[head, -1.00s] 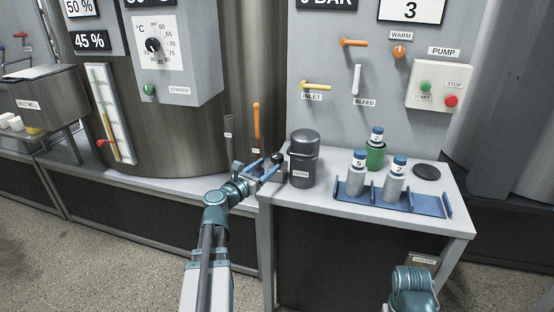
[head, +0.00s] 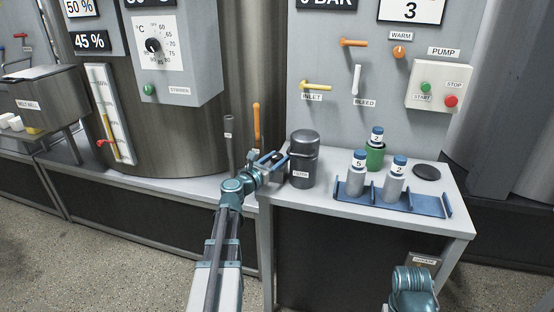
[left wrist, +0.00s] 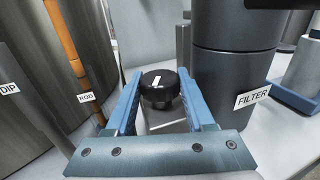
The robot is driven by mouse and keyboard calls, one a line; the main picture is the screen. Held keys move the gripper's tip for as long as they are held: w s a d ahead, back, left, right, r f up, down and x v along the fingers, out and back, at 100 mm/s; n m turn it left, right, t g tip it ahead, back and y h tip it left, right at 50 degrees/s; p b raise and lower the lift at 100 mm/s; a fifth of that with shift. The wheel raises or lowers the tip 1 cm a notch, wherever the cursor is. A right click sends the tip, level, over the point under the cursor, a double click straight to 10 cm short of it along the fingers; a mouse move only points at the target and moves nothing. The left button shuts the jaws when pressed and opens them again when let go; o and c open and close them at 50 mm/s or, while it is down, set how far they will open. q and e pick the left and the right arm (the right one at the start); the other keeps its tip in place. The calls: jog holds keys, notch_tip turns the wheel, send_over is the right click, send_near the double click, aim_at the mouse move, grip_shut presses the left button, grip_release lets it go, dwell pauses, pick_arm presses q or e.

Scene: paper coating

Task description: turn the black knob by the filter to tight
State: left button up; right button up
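The black knob (left wrist: 159,86) shows in the left wrist view, with a white mark on its top pointing up and slightly right. It sits on a grey block beside the dark filter (left wrist: 232,70), which carries a FILTER label (left wrist: 253,97). In the head view the filter (head: 303,160) stands at the left of the bench, and my gripper mostly hides the knob. My left gripper (left wrist: 160,78) is open, with one blue finger on each side of the knob. I cannot tell whether either finger touches it. My right gripper is out of view; only part of that arm shows at the lower right.
The orange rod (head: 257,124) and grey dip stick (head: 229,145) stand left of the filter. A blue rack (head: 420,207) with labelled bottles and a green cup (head: 375,157) are to its right. The inlet lever (head: 316,86) is on the panel above.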

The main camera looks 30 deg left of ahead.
pick_arm(q)
grip_shut()
jog(key=h, duration=0.1)
jog(key=m+h, duration=0.1)
jog(key=shift+w+a+m+h, duration=0.15)
jog(key=shift+a+m+h, duration=0.05)
jog(key=shift+m+h, duration=0.1)
jog(key=shift+d+m+g+h, duration=0.15)
jog(key=shift+m+g+h, duration=0.35)
jog(key=shift+m+h, duration=0.5)
jog(key=o, duration=0.6)
grip_release()
jog(key=shift+c, duration=0.2)
jog(key=shift+s+d+n, duration=0.1)
jog(key=shift+s+n, duration=0.1)
jog(key=shift+n, duration=0.1)
